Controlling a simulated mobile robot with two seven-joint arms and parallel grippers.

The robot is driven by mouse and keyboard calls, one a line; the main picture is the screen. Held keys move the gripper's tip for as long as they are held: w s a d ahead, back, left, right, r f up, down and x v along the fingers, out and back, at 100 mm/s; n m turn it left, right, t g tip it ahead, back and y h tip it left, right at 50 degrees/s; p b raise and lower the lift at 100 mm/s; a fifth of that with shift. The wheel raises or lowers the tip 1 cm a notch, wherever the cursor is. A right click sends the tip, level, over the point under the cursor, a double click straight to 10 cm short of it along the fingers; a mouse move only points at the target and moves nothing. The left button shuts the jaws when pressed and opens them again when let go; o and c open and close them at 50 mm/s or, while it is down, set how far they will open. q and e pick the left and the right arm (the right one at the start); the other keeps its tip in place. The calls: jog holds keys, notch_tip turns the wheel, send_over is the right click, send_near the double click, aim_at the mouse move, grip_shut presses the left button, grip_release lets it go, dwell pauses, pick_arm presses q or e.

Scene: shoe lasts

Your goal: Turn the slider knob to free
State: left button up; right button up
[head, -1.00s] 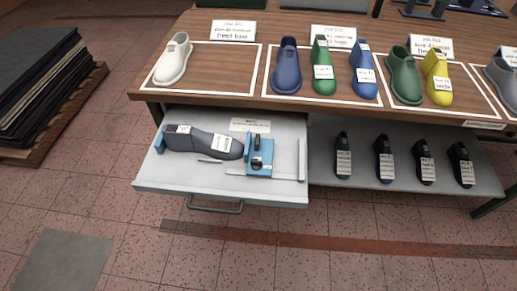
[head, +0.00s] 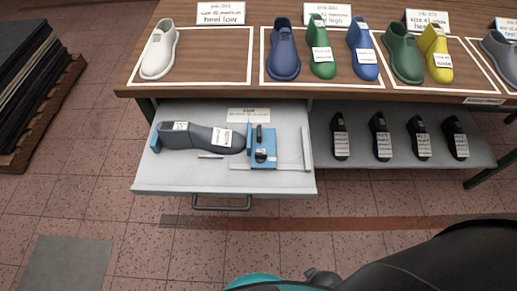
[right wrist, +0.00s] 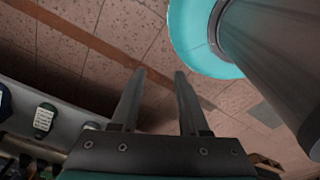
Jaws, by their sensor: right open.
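The slider (head: 263,146) is a blue block with a dark knob (head: 261,155) on its front face. It stands in the open, pale grey drawer (head: 160,181), on a thin rail. A dark grey shoe last (head: 197,136) with white labels lies left of the slider, its toe close to it. Which way the knob is set is too small to tell. My right gripper (right wrist: 157,78) shows in the right wrist view, its two fingers apart and empty, above the tiled floor. It is away from the drawer. My left gripper is in neither view.
The wooden table (head: 190,92) above the drawer holds coloured shoes and white cards. A grey lower shelf (head: 350,172) at right holds several dark lasts. A dark stack (head: 25,85) stands at far left. The floor in front of the drawer (head: 140,235) is mostly clear.

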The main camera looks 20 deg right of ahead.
jog(key=w+a+r, duration=0.1)
jog(key=w+r, duration=0.6)
jog(key=w, duration=0.1)
notch_tip(320, 180, up, 30)
jog(key=m+y+b, duration=0.1)
jog(key=m+y, duration=0.3)
jog(key=m, duration=2)
send_over(261, 153)
jog(key=s+d, duration=0.2)
jog(key=d, duration=0.4)
jog(key=b+x, duration=0.5)
jog(key=x, duration=1)
